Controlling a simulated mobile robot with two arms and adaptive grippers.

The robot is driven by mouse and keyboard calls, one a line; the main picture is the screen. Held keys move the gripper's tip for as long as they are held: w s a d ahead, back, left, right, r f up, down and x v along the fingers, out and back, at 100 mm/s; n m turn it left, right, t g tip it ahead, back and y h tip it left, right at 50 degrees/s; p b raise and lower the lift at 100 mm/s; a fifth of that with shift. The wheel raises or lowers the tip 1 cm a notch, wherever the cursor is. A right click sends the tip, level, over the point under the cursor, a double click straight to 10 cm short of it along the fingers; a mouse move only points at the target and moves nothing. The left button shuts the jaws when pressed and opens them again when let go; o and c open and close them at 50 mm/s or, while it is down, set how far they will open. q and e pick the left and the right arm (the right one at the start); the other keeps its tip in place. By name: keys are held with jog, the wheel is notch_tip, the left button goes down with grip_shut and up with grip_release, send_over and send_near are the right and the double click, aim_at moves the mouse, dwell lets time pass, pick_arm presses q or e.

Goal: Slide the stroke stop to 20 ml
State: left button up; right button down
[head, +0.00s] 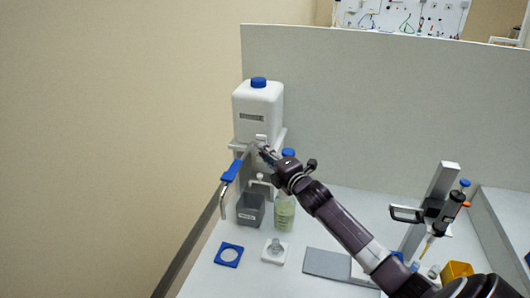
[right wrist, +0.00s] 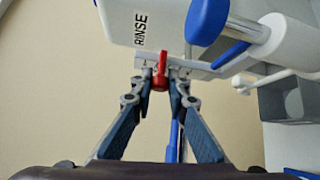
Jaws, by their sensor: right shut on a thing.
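My right gripper (head: 262,150) reaches up from the lower right to the front of a white canister (head: 258,110) with a blue cap. In the right wrist view its fingertips (right wrist: 161,80) are closed on a small red piece (right wrist: 160,68). The red piece sits by a pale mount under the canister, which is marked RINSE (right wrist: 139,30). I cannot tell for sure that the red piece is the stroke stop. No volume marks can be read. The gripper hides this spot in the head view. My left gripper is not in view.
A grey bin (head: 250,210) and a greenish bottle (head: 284,213) stand below the canister. A blue-handled metal spout (head: 231,172) is to the left. A pipette stand (head: 432,200) and a yellow box (head: 456,271) are at the right. A grey partition (head: 380,110) closes the back.

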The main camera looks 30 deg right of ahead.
jog(key=c, duration=1.9)
grip_release()
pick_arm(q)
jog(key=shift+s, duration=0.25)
pick_arm(e)
jog(key=s, duration=0.8)
jog(key=s+a, duration=0.1)
jog(key=s, duration=0.3)
jog(key=shift+r, duration=0.4)
